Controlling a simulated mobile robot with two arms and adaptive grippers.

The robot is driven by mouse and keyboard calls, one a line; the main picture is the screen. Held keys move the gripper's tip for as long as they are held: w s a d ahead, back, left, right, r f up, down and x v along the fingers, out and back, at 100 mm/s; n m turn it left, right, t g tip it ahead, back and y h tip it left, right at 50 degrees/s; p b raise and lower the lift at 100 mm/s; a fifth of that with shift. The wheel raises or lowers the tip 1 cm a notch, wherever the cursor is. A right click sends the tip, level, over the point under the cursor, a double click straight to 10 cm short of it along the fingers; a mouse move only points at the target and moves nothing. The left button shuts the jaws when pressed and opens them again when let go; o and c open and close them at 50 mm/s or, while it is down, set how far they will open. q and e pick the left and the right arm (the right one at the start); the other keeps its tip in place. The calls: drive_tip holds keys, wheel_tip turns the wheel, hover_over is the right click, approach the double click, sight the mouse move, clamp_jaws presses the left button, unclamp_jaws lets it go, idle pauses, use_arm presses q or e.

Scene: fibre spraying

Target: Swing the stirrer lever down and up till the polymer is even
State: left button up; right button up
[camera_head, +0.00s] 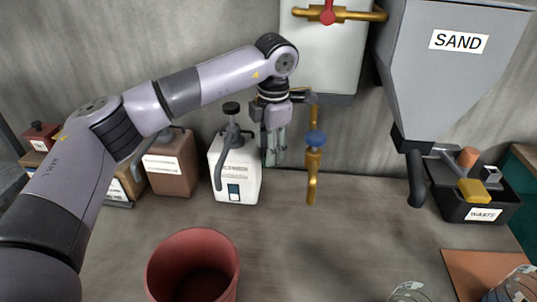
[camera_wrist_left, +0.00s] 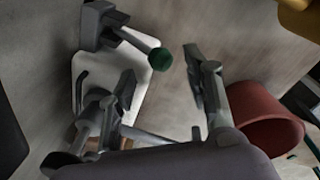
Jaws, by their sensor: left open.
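A grey lever with a dark green knob (camera_wrist_left: 160,58) reaches out from a grey block (camera_wrist_left: 97,22) in the left wrist view. My left gripper (camera_head: 273,150) hangs fingers down, just right of a white container (camera_head: 236,178) with a dark pump top. Its two fingers are apart in the left wrist view (camera_wrist_left: 160,72), with the green knob showing between and slightly beyond their tips. I cannot tell whether they touch it. In the head view the lever is mostly hidden by the gripper. The polymer is not visible. My right gripper is not in view.
A brass tap (camera_head: 313,165) with a blue handle stands close right of my left gripper. A red bucket (camera_head: 193,262) is in front. A brown container (camera_head: 170,165) is left. The SAND hopper (camera_head: 447,75) and black WASTE bin (camera_head: 478,205) are right. The middle of the bench is clear.

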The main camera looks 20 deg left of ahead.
use_arm(q)
drive_tip(key=shift+w+a+f+p, duration=0.15)
drive_tip(key=shift+f+p, duration=0.15)
drive_tip(key=shift+f, duration=1.75)
drive_tip(key=shift+c, duration=0.2)
clamp_jaws()
